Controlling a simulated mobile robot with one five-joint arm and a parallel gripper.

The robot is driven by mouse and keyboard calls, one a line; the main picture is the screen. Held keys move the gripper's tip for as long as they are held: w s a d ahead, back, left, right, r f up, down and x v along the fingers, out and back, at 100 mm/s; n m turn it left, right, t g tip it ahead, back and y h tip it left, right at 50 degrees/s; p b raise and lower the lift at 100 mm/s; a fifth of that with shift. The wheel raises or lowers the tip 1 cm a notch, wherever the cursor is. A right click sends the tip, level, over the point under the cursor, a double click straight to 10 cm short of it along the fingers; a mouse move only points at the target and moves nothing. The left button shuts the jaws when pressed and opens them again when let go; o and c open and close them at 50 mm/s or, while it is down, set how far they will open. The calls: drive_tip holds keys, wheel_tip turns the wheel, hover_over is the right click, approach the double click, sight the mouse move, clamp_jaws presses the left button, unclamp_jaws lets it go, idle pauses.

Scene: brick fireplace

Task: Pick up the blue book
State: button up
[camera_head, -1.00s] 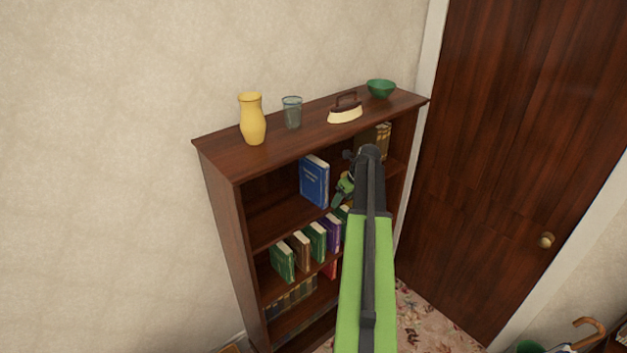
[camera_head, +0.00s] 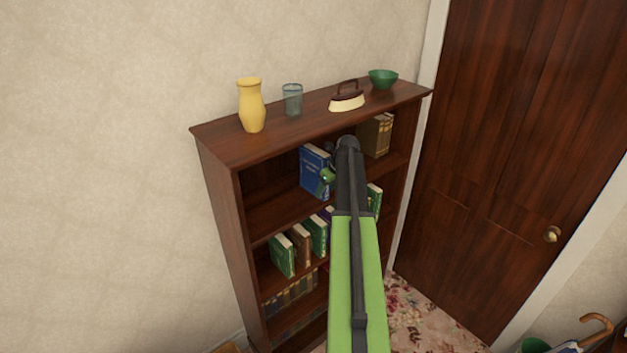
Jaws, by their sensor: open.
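The blue book (camera_head: 312,172) stands upright on the top inner shelf of the dark wooden bookcase (camera_head: 215,165), left of the shelf's middle. My gripper (camera_head: 327,178) is at the book's right front side, mostly hidden behind my own green and black arm. It is open. Part of the gripper overlaps the book's lower right in the picture, and I cannot tell whether it touches the book.
On the bookcase top stand a yellow vase (camera_head: 252,105), a glass (camera_head: 292,100), an iron (camera_head: 346,97) and a green bowl (camera_head: 383,79). Brown books (camera_head: 377,135) stand at the shelf's right end. Several books (camera_head: 282,255) fill the shelf below. A door (camera_head: 500,150) is at right.

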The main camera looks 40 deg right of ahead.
drive_tip(key=shift+r, duration=0.15)
drive_tip(key=shift+f, duration=0.3)
idle(0.4)
clamp_jaws()
idle(1.2)
